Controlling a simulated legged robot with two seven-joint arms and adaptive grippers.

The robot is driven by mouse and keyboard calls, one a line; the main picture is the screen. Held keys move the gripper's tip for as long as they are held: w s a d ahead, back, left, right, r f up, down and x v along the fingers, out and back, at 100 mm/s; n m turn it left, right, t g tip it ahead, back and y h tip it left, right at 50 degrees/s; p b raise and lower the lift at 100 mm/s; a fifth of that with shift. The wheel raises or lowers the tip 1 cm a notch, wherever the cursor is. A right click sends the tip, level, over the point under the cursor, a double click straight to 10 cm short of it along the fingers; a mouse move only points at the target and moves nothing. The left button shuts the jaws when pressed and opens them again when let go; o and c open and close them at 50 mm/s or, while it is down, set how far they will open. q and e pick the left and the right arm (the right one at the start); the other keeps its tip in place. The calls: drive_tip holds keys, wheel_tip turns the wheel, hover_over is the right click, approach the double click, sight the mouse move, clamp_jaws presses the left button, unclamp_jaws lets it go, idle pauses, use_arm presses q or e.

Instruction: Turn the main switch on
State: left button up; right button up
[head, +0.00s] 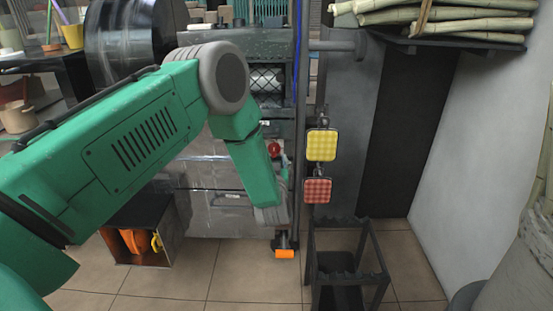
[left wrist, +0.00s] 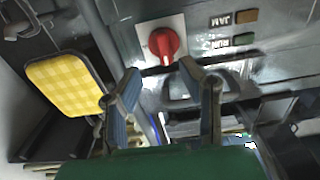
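The main switch is a red rotary knob (left wrist: 163,43) on a white square plate, fixed to the grey machine panel in the left wrist view. A small red part (head: 274,150) beside my green forearm in the head view looks like the same knob. My left gripper (left wrist: 159,70) is open, with its two fingers apart and nothing between them. Its fingertips are just short of the knob, which shows beyond the gap; I cannot tell if they touch the plate. In the head view my arm mostly hides the fingers. My right gripper is not in view.
A yellow pad (head: 321,145) and a red pad (head: 317,190) hang right of the panel. Lamps labelled JAM (left wrist: 246,16) and RUN (left wrist: 243,39) sit beside the switch. A dark metal stand (head: 346,262) is on the floor. Cane stalks (head: 440,17) lie at upper right.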

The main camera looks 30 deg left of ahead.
sight(273, 152)
use_arm(q)
drive_tip(key=shift+b+x, duration=0.65)
drive_tip(key=shift+x, duration=1.7)
drive_tip(key=shift+a, duration=0.15)
drive_tip(key=c, duration=0.7)
drive_tip(key=shift+s+a+f, duration=0.1)
drive_tip(key=shift+s+a, duration=0.05)
drive_tip(key=shift+a, duration=0.1)
clamp_jaws()
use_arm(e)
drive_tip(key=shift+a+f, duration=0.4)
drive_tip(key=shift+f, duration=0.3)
